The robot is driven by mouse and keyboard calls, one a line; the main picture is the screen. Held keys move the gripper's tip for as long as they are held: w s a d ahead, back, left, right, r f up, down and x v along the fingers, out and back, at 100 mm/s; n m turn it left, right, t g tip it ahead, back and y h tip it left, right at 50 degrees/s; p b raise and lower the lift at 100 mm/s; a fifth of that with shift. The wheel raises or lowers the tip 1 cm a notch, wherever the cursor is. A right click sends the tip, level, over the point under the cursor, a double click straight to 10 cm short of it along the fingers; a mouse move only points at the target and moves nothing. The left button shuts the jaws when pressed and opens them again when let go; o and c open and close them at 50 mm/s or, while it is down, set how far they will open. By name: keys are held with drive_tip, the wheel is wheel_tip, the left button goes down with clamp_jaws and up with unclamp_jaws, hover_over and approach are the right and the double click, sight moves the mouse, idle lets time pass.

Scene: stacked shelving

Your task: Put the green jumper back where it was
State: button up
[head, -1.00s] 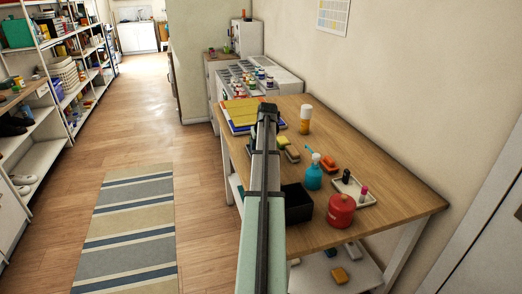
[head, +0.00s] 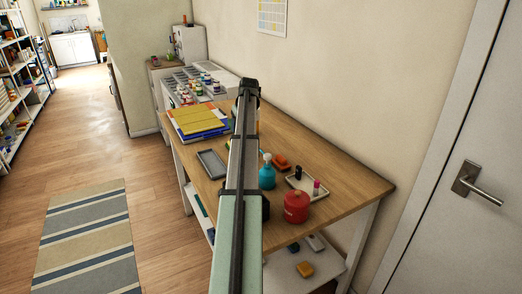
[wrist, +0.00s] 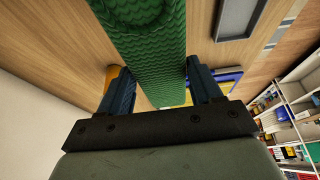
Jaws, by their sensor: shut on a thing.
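The green jumper (wrist: 145,38) shows in the wrist view as a ribbed, knitted green roll running up out of the top edge. My gripper (wrist: 160,85) is shut on it, with one dark finger on each side. The jumper is held over the wooden table, and its far end is out of view. In the head view my arm stands in front of the table and hides the gripper. I cannot make out the jumper there.
The wooden table (head: 335,176) holds a yellow and blue stack (head: 197,119), a grey tray (head: 212,163), a teal bottle (head: 266,172), a red canister (head: 296,206) and a pale tray (head: 307,182). Shelving (head: 20,95) stands far left; a door (head: 455,150) is right. The striped rug floor is clear.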

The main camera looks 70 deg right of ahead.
drive_tip(key=s+d, duration=0.7)
drive_tip(key=s, duration=0.1)
drive_tip(key=shift+s+d+f, duration=0.1)
drive_tip(key=shift+s+f, duration=0.05)
drive_tip(key=shift+f, duration=4.95)
drive_tip(key=o, duration=1.1)
drive_tip(key=shift+f, duration=0.1)
drive_tip(key=v, duration=1.2)
